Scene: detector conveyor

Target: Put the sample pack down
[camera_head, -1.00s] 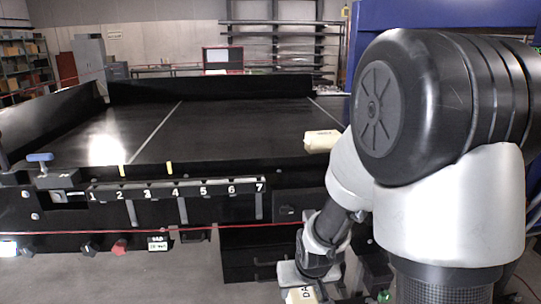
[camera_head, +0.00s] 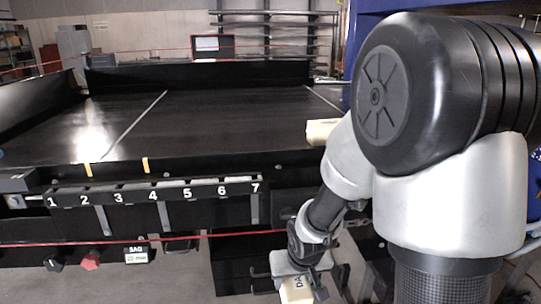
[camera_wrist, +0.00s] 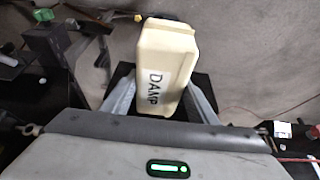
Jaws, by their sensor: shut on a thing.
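A cream sample pack with a "DAMP" label (camera_wrist: 165,60) is held between the fingers of my gripper (camera_wrist: 158,105) in the wrist view. My gripper is shut on it. In the head view the pack (camera_head: 296,291) shows only in part at the bottom edge, below my gripper (camera_head: 303,275). It hangs low, in front of the conveyor's front side and below the belt. Its lower end is cut off by the picture edge.
The wide black conveyor belt (camera_head: 215,115) lies behind. A rack of slots numbered 1 to 7 (camera_head: 155,191) runs along its front. Another cream block (camera_head: 321,131) lies at the belt's right side. A red cord (camera_head: 150,241) crosses the front. A small "BAG" tag box (camera_head: 137,254) hangs below.

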